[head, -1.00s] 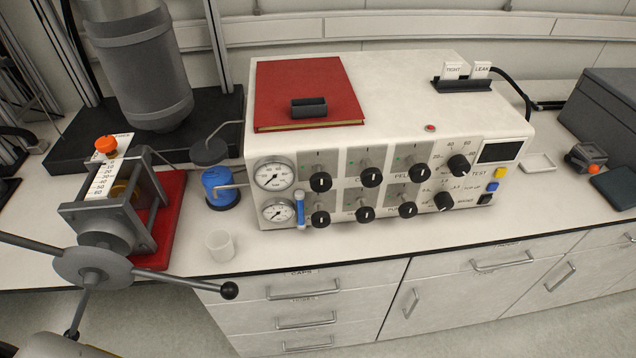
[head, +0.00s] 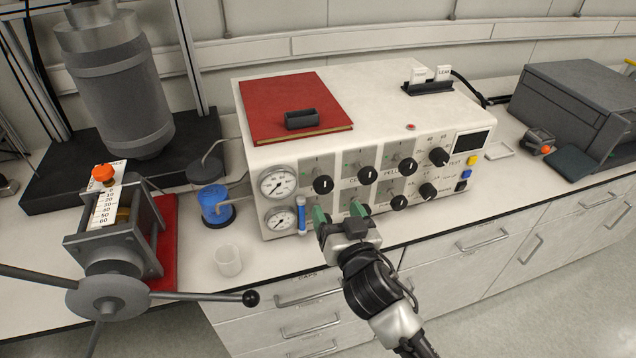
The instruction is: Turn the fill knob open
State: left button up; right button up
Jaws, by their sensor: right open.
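The white control box's front panel (head: 290,160) carries two rows of black round knobs, two gauges and a blue lever. In the upper row are a left knob (head: 323,184), a middle knob (head: 364,174) and a right knob (head: 408,165). The lower row's right knob (head: 399,202) is in plain view. Most labels are too small or covered, so I cannot tell which knob is the fill knob. My right gripper (head: 339,213) is open, its green-padded fingers in front of the lower row's left and middle knobs, hiding them. Contact cannot be told. My left gripper is out of view.
A press with a spoked handwheel (head: 108,296) is at the left front.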

aim_at(325, 187)
jog(key=p+x, duration=0.1)
jog(key=x, duration=0.7)
jog(key=shift+w+a+f, duration=0.1)
jog(key=shift+w, duration=0.65)
jog(key=c, duration=0.9)
